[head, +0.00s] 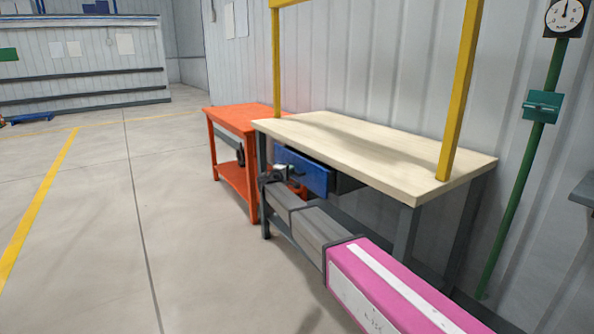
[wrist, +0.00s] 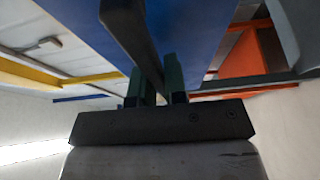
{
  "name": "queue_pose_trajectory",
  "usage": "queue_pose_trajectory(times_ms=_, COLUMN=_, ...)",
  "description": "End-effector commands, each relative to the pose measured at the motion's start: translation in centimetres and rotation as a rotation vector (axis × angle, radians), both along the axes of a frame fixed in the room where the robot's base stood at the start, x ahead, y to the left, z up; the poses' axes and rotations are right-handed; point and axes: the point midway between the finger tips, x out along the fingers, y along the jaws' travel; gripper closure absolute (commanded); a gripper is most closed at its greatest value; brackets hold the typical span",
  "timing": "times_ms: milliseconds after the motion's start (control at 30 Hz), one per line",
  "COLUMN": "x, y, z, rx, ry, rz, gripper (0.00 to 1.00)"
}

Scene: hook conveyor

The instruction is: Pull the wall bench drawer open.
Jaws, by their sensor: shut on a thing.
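The wall bench (head: 385,150) has a pale wooden top and grey legs. Its blue drawer (head: 312,174) sits under the front edge, with a dark part showing at its right end. I cannot tell surely how far out it stands. My gripper (head: 290,178) is at the drawer's front. In the wrist view its green-tipped fingers (wrist: 156,85) are shut on the dark bar handle (wrist: 128,27), one on each side. The blue drawer face (wrist: 205,35) fills the upper middle there. In the head view the handle is mostly hidden by my gripper.
An orange table (head: 232,118) with a lower shelf stands just left of the bench. A yellow frame (head: 460,90) rises from the bench top. A green post (head: 520,190) stands at the right by the wall. The floor (head: 110,210) at the left is clear.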

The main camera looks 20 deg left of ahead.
Motion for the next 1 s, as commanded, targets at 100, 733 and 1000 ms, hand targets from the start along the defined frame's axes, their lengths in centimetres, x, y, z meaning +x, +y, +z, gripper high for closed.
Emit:
queue_pose_trajectory(times_ms=100, x=-3.1, y=2.5, z=-0.1, rx=0.000, ry=0.001, rz=0.002, gripper=1.00)
queue_pose_trajectory(times_ms=733, x=-17.1, y=14.5, z=-0.1, rx=0.001, ry=0.002, rz=-0.001, gripper=1.00)
queue_pose_trajectory(times_ms=1000, x=-19.2, y=16.3, z=-0.1, rx=0.001, ry=0.002, rz=-0.002, gripper=1.00)
